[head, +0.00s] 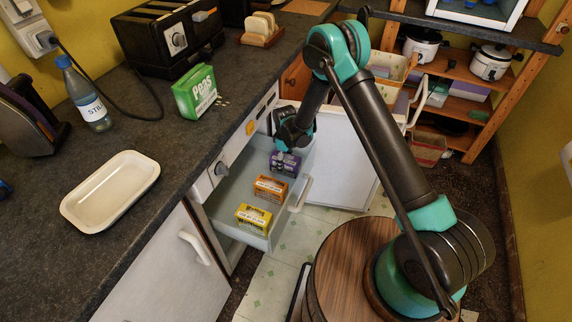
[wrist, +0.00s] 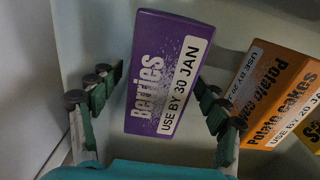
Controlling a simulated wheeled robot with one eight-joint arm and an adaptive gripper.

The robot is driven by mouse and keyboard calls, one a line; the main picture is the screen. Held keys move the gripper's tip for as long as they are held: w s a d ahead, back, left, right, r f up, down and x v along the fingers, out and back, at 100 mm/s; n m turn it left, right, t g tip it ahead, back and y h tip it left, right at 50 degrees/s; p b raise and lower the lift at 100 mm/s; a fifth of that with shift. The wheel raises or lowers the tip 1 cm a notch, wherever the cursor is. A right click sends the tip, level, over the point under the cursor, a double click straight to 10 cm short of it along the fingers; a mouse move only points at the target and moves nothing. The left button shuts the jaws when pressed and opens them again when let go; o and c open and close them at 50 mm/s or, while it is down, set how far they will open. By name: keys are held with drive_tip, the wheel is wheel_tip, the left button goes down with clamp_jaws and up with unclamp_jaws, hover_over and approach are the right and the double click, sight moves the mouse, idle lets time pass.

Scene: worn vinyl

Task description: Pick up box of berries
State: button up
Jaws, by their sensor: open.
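The purple box of berries (wrist: 165,72) stands in the open drawer, and its label reads "Berries, use by 30 Jan" in the wrist view. In the head view the berries box (head: 285,163) is the farthest of the boxes in the drawer (head: 236,231). My gripper (wrist: 155,95) is open, with its fingers on either side of the near part of the box. I cannot tell whether either finger touches it. In the head view my gripper (head: 288,150) is over the far end of the drawer, partly hiding the box.
An orange potato cakes box (head: 270,188) and a yellow box (head: 253,217) stand in the same drawer, nearer the front.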

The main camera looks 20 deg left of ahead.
drive_tip(key=shift+d+f, duration=0.1)
drive_tip(key=shift+f, duration=1.4)
drive_tip(key=c, duration=1.6)
drive_tip(key=shift+r, duration=0.1)
wheel_tip(320, 180, up, 10)
drive_tip(key=shift+f, duration=0.1)
